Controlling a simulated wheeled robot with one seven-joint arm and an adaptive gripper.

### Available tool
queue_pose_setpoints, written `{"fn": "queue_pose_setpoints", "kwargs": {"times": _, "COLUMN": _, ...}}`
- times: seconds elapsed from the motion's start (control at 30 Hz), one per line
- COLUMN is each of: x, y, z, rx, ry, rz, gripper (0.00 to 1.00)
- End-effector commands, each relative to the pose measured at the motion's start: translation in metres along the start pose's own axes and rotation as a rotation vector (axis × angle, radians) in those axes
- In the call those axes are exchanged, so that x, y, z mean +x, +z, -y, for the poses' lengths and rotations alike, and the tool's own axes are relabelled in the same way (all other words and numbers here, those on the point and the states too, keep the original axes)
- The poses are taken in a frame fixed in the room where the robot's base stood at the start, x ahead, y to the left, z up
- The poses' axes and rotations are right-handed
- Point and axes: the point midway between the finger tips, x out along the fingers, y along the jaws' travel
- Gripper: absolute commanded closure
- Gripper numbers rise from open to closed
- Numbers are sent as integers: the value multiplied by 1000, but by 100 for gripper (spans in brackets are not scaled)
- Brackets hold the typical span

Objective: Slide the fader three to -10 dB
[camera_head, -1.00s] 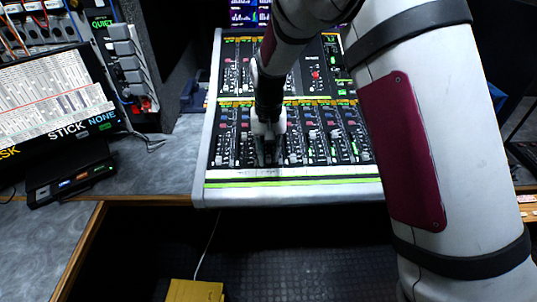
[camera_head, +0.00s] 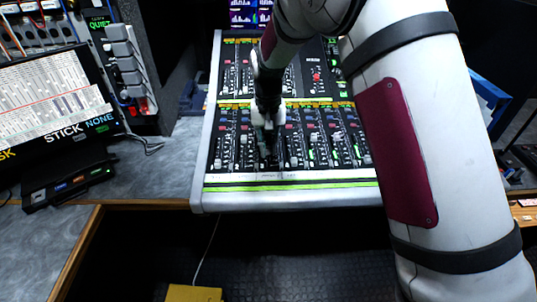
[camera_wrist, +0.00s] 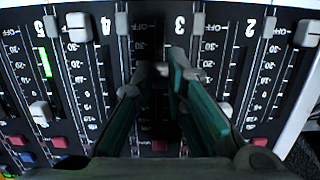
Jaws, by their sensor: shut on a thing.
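The grey mixing console (camera_head: 208,170) stands in front of me with its faders in a row along its lower half. My gripper (camera_head: 266,152) points down at the lower left part of this row. In the wrist view my gripper (camera_wrist: 156,74) has its two green-sided fingers close together over the dark strip beside the number 3. It is shut on the fader three cap, which is mostly hidden between the fingers. The cap's exact place on its dB scale cannot be read.
Neighbouring fader caps stand close on both sides, such as a cap near the 4 (camera_wrist: 78,27) and one toward the 2 (camera_wrist: 225,109). A lit screen (camera_head: 50,95) and a small button box (camera_head: 70,185) are at the left.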

Motion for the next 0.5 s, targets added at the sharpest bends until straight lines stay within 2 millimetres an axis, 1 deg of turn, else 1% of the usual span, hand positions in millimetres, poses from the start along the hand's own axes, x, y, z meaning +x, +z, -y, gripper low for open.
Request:
{"fn": "queue_pose_setpoints", "kwargs": {"times": 0.03, "x": -1, "y": -4, "z": 0, "rx": 1, "ry": -1, "rz": -4, "gripper": 100}}
{"fn": "queue_pose_setpoints", "kwargs": {"times": 0.1, "x": -2, "y": -6, "z": 0, "rx": 1, "ry": -1, "rz": -3, "gripper": 100}}
{"fn": "queue_pose_setpoints", "kwargs": {"times": 0.37, "x": -2, "y": -5, "z": 0, "rx": 0, "ry": 0, "rz": -2, "gripper": 100}}
{"fn": "queue_pose_setpoints", "kwargs": {"times": 0.4, "x": -2, "y": -5, "z": 0, "rx": 0, "ry": 0, "rz": -2, "gripper": 80}}
{"fn": "queue_pose_setpoints", "kwargs": {"times": 0.43, "x": -2, "y": -5, "z": 0, "rx": 0, "ry": 0, "rz": -2, "gripper": 78}}
{"fn": "queue_pose_setpoints", "kwargs": {"times": 0.5, "x": -2, "y": -5, "z": 0, "rx": 0, "ry": 0, "rz": -2, "gripper": 78}}
